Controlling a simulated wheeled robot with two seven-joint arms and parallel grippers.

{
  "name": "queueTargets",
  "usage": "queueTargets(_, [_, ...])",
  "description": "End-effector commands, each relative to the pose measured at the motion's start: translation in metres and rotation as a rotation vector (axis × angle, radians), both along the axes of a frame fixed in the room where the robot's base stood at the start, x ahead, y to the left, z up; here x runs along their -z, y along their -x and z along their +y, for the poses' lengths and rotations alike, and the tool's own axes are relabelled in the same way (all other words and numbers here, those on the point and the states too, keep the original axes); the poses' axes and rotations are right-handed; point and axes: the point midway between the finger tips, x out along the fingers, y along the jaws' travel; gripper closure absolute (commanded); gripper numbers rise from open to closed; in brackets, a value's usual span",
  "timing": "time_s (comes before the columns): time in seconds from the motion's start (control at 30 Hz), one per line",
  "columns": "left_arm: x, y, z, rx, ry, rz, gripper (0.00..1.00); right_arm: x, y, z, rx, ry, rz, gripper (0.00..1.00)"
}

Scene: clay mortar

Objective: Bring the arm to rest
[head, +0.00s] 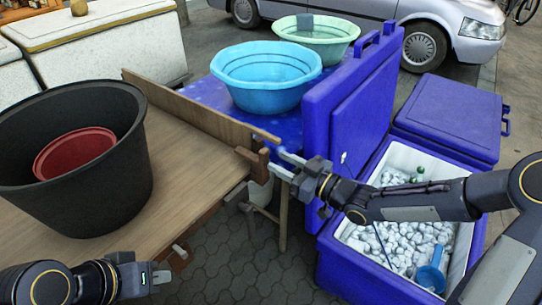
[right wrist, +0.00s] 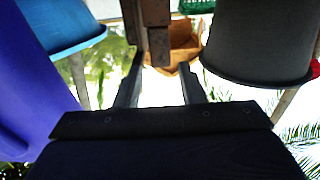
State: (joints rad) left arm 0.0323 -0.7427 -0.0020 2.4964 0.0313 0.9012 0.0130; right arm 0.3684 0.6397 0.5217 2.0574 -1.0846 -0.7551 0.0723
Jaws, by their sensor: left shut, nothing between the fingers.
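My right gripper (head: 279,161) reaches in from the right in the head view. Its two fingers are apart and point left toward a wooden bracket (head: 256,158) at the corner of the wooden table. In the right wrist view the fingers of this gripper (right wrist: 160,75) stand apart with nothing held, and wooden pieces (right wrist: 155,35) show beyond the tips. I cannot tell the exact gap to the wood. My left gripper (head: 163,277) is at the bottom left of the head view, low beside the table's front edge, shut and empty.
A black bucket (head: 115,190) with a red basin (head: 75,152) inside stands on the wooden table (head: 185,165). Blue (head: 268,85) and green (head: 320,45) basins sit behind its upright board. A blue cooler (head: 350,270) with ice stands under my right arm, its blue lid (head: 345,120) upright.

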Motion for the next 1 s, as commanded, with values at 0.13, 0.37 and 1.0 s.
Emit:
queueTargets(0.13, [-0.001, 0.000, 0.000, 0.000, 0.000, 0.000, 1.00, 0.000, 0.006, -0.008, 0.000, 0.001, 0.001, 0.64])
queueTargets(0.37, [-0.001, 0.000, 0.000, 0.000, 0.000, 0.000, 1.00, 0.000, 0.007, -0.008, -0.001, 0.000, 0.000, 0.64])
queueTargets(1.0, [-0.001, 0.000, 0.000, 0.000, 0.000, 0.000, 1.00, 0.000, 0.035, -0.129, 0.454, 0.410, 0.323, 0.64])
